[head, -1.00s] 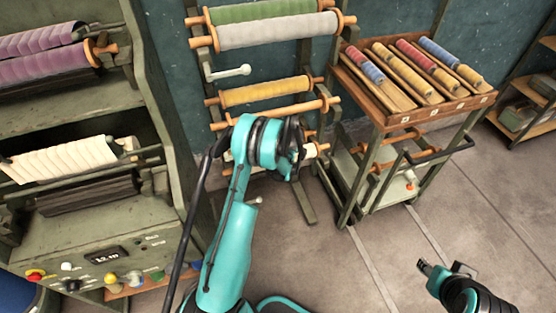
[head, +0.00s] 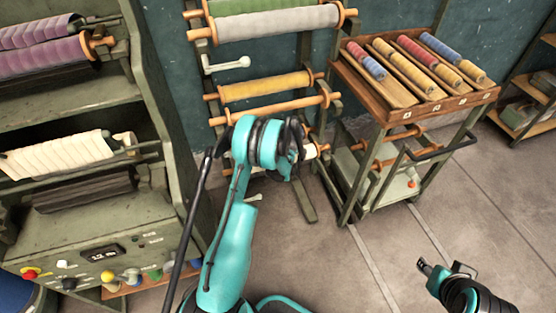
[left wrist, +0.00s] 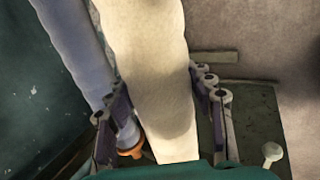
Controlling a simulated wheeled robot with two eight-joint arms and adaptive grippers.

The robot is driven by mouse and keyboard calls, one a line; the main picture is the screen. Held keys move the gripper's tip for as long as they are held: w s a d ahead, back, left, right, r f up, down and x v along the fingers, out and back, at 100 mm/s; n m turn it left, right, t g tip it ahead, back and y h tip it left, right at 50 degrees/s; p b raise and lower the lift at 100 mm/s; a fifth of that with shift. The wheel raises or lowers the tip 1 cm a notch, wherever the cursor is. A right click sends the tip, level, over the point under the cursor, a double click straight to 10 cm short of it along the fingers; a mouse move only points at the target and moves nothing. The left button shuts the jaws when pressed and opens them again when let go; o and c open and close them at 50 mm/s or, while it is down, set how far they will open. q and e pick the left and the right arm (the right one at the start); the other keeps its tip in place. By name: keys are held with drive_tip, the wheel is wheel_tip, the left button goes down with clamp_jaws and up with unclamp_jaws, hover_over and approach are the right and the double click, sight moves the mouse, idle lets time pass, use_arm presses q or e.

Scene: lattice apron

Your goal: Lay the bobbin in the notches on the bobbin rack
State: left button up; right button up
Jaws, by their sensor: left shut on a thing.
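My left gripper (left wrist: 160,98) is shut on a cream, cloth-wound bobbin (left wrist: 155,50), with a finger on each side of it in the left wrist view. In the head view my left gripper (head: 297,140) is mostly hidden behind its own wrist, in front of the rack's lower part. A small cream piece (head: 309,153) shows beside it. The bobbin rack (head: 307,60) is a grey-green frame carrying green, grey and yellow bobbins and an orange rod. The notches under the gripper are hidden. My right gripper (head: 446,270) is open and empty above the floor.
A trolley (head: 400,118) with several small coloured rolls stands right of the rack. A grey-green machine (head: 60,225) with a cream roll stands at left. A grey-blue roll (left wrist: 78,45) lies close beside the held bobbin. The floor at front right is clear.

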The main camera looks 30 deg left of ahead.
use_arm(q)
drive_tip(key=shift+f, duration=0.4)
idle(0.3)
drive_tip(key=shift+f+b, duration=0.25)
drive_tip(key=shift+b, duration=0.05)
drive_tip(key=shift+f, duration=0.1)
idle(0.5)
drive_tip(key=o, duration=1.7)
drive_tip(key=v, duration=1.2)
